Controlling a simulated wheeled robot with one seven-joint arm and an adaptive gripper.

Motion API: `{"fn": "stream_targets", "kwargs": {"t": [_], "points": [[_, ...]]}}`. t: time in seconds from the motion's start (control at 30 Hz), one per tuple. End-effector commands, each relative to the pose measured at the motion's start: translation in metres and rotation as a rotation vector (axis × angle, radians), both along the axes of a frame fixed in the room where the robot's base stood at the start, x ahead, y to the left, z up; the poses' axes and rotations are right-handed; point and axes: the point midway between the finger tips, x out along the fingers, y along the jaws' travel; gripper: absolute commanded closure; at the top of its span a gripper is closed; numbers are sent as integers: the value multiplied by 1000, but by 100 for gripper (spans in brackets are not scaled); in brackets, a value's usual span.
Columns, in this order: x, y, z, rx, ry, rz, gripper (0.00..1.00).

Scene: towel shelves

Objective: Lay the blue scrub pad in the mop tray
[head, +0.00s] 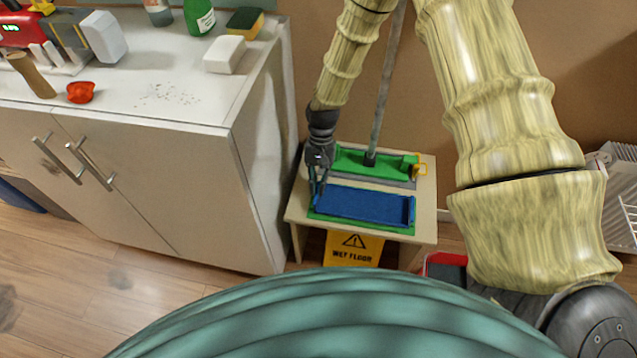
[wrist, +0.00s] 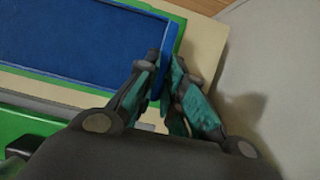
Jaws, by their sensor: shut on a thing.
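The blue scrub pad (head: 362,206) is a flat blue rectangle with upturned ends. It lies level over the green mop tray (head: 365,228) on a small low table. The tray's green edge shows along the front of the pad. My gripper (head: 318,188) points down at the pad's left end. In the wrist view my gripper (wrist: 172,88) is shut on the upturned end of the pad (wrist: 85,45), with a teal finger on each side. The tray's green edge (wrist: 150,8) shows beyond the pad. Whether the pad rests fully on the tray floor cannot be told.
A green mop head (head: 350,160) with an upright pole (head: 385,85) stands behind the pad on the low table (head: 427,228). A white cabinet (head: 258,165) stands close on the left. A yellow wet-floor sign (head: 353,249) is at the table's front.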

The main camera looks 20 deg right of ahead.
Motion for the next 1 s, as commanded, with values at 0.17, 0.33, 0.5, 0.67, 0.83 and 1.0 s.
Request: {"fn": "stream_targets", "kwargs": {"t": [0.17,0.33,0.5,0.67,0.83,1.0], "points": [[0,0,-2,0,0,0,100],[0,0,-3,0,0,0,100],[0,0,-4,0,0,0,100],[0,0,-5,0,0,0,100],[0,0,-7,0,0,0,100],[0,0,-7,0,0,0,70]]}}
